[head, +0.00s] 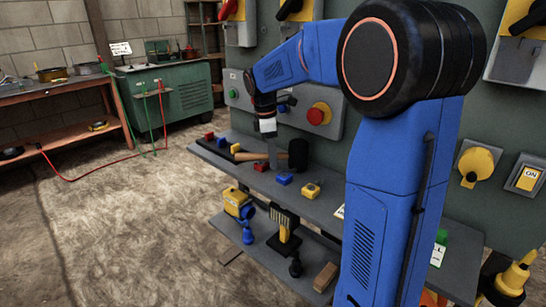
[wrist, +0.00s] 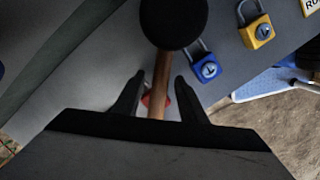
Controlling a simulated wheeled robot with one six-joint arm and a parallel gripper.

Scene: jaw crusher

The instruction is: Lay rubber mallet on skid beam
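The rubber mallet has a black head (head: 298,156) and a wooden handle (head: 250,156). It lies on the upper grey shelf (head: 225,166) of the green cabinet. My gripper (head: 271,150) points down over its handle in the head view. In the wrist view my gripper (wrist: 159,80) is open, with one finger on each side of the wooden handle (wrist: 161,82) and gaps on both sides. The black mallet head (wrist: 173,20) lies just beyond the fingertips. I cannot make out which surface is the skid beam.
A red padlock (head: 261,167), a blue padlock (head: 284,179) and a yellow padlock (head: 312,190) lie along the shelf's front. The lower shelf holds a yellow lamp-like tool (head: 238,203), a brush (head: 286,222) and a wooden block (head: 326,277). Open floor (head: 140,220) lies left.

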